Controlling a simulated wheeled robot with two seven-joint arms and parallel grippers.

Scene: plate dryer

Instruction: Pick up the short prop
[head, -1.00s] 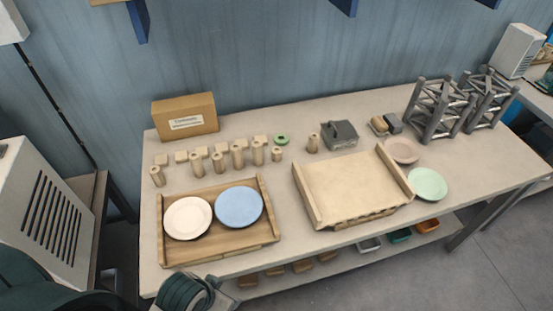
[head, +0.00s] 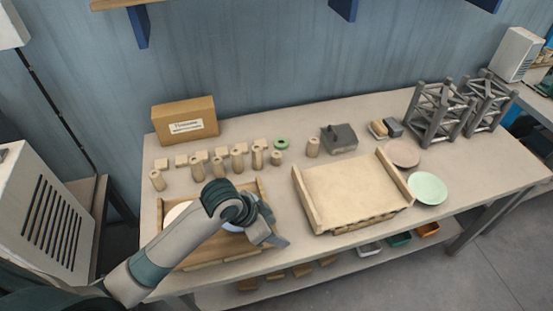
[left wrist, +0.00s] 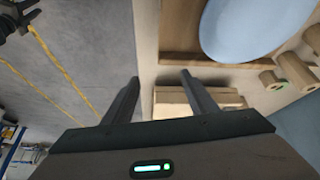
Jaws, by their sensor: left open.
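Several upright wooden cylinders of differing heights stand in a row at the back left of the table. A short one (head: 276,157) ends the row at the right, and another (head: 312,147) stands apart farther right; I cannot tell which is the short prop. Wooden cylinders also show at the right of the left wrist view (left wrist: 297,74). My left gripper (head: 283,242) is open and empty, above the table's front part between the wooden tray and the pale board. In the left wrist view my open fingers (left wrist: 160,76) hang over the table's front edge. My right gripper is out of view.
My left arm covers part of the wooden tray (head: 262,190) and its plates; the blue plate shows in the wrist view (left wrist: 250,28). The pale raised board (head: 350,190) is right of the gripper. A cardboard box (head: 185,120), grey block (head: 340,138) and truss frames (head: 440,115) stand behind.

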